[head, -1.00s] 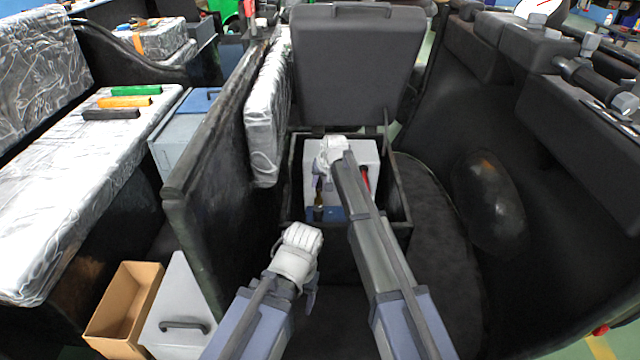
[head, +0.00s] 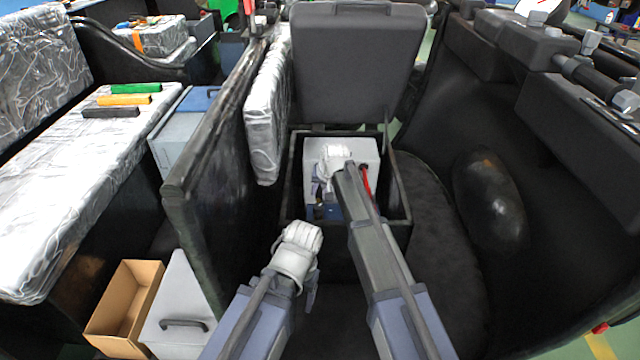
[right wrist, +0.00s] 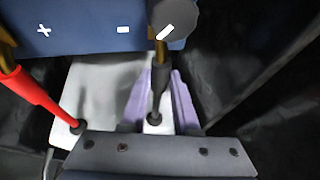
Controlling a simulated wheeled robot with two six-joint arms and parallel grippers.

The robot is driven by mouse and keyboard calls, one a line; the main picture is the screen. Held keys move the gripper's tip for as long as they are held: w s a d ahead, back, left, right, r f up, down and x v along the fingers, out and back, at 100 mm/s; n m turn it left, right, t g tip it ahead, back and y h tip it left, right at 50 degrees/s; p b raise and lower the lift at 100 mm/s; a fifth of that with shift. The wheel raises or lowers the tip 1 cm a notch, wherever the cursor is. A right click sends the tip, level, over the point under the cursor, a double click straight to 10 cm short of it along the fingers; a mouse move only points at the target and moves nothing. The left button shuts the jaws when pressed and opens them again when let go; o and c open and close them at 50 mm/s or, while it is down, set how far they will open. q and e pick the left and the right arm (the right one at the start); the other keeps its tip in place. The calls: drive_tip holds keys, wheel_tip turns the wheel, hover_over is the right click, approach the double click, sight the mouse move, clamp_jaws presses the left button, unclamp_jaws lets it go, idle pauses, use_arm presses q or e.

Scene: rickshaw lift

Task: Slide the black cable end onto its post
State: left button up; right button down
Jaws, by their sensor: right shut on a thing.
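My right gripper (head: 326,184) is inside the open black box. In the right wrist view its purple fingers (right wrist: 160,98) are shut around the black cable end (right wrist: 159,75). Brass shows above the black sleeve, beneath a dark round cap (right wrist: 178,18) with a white bar mark. The cap partly covers a blue block (right wrist: 80,30) marked with a plus and a minus. I cannot tell whether the end is around its post; the post is not clearly seen. My left gripper (head: 300,240) hangs in front of the box, its fingertips mostly hidden.
The black box (head: 402,205) has a raised lid (head: 355,60) behind it. A red cable (right wrist: 35,95) runs beside the black one. A dark panel (head: 205,150) stands left of the box. A cardboard box (head: 125,300) is on the floor at left.

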drive_tip(key=shift+s, duration=0.3)
drive_tip(key=c, duration=0.7)
unclamp_jaws()
drive_tip(key=shift+o, duration=0.2)
drive_tip(key=shift+r, duration=0.15)
drive_tip(key=p+v, duration=0.7)
drive_tip(key=shift+r, duration=0.25)
drive_tip(key=shift+s, duration=0.1)
drive_tip(key=s+d+r+n+g+h+p, duration=0.1)
drive_tip(key=s+r+p, duration=0.6)
drive_tip(key=s, duration=0.4)
drive_tip(key=s+d+r+n+g+h+p, duration=0.1)
drive_tip(key=s+d+r+g+p, duration=0.1)
drive_tip(key=s+r+p, duration=0.6)
drive_tip(key=s+d+r+n+g+h+p, duration=0.1)
drive_tip(key=s+d+r+n+g+p, duration=0.1)
drive_tip(key=s+r+p, duration=0.6)
drive_tip(key=s+p, duration=0.2)
drive_tip(key=s, duration=0.4)
drive_tip(key=shift+s+d+h, duration=0.2)
drive_tip(key=shift+h, duration=0.1)
